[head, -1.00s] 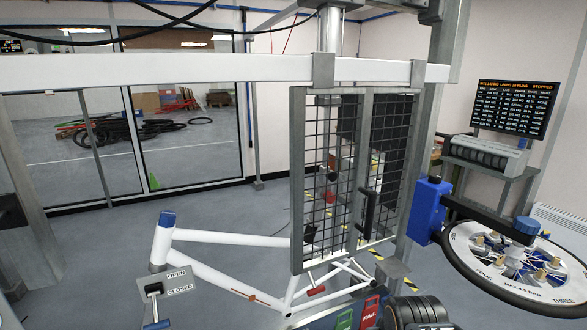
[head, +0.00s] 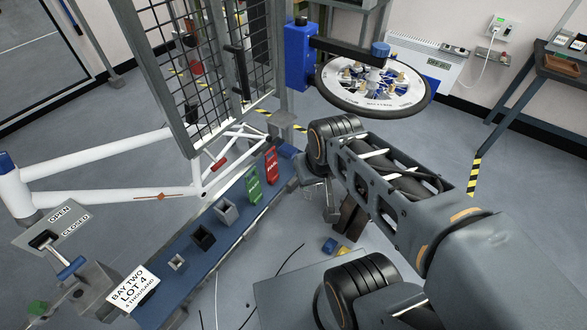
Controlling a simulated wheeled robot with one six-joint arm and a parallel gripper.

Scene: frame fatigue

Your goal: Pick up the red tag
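The red tag (head: 271,166), marked FAIL, stands at the far end of the blue rail (head: 185,245), beside a green tag (head: 254,186). The two are apart from my gripper. My gripper (head: 320,200) is partly seen below the wrist of my arm, to the right of the red tag. Its fingers are small and partly hidden, so I cannot tell whether they are open or shut. Nothing is visibly held.
A white bicycle frame (head: 95,205) lies left of the rail, below a mesh guard (head: 190,70). Several small square holders line the rail. A sign reading LOT 4 (head: 132,289) and an OPEN/CLOSED lever (head: 70,266) are at lower left.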

